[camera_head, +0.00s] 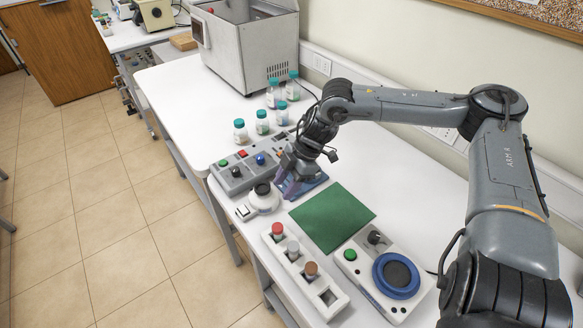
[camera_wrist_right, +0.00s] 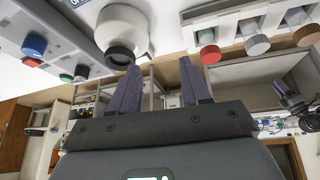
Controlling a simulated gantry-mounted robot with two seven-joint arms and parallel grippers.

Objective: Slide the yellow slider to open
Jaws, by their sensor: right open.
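No yellow slider can be made out in either view. A grey control box (camera_head: 228,182) with green, red and blue buttons stands near the table's left edge in the head view; its right end is partly hidden by my right gripper. The box (camera_wrist_right: 70,35) shows there at upper left.
A white round device with a black knob (camera_head: 262,188) stands just left of the gripper. A green mat (camera_head: 333,217), a white rack (camera_head: 325,300) with coloured-top pieces and a blue-ringed dial device (camera_head: 396,275) are nearer. Several bottles (camera_head: 262,123) and a metal bath (camera_head: 250,50) stand behind.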

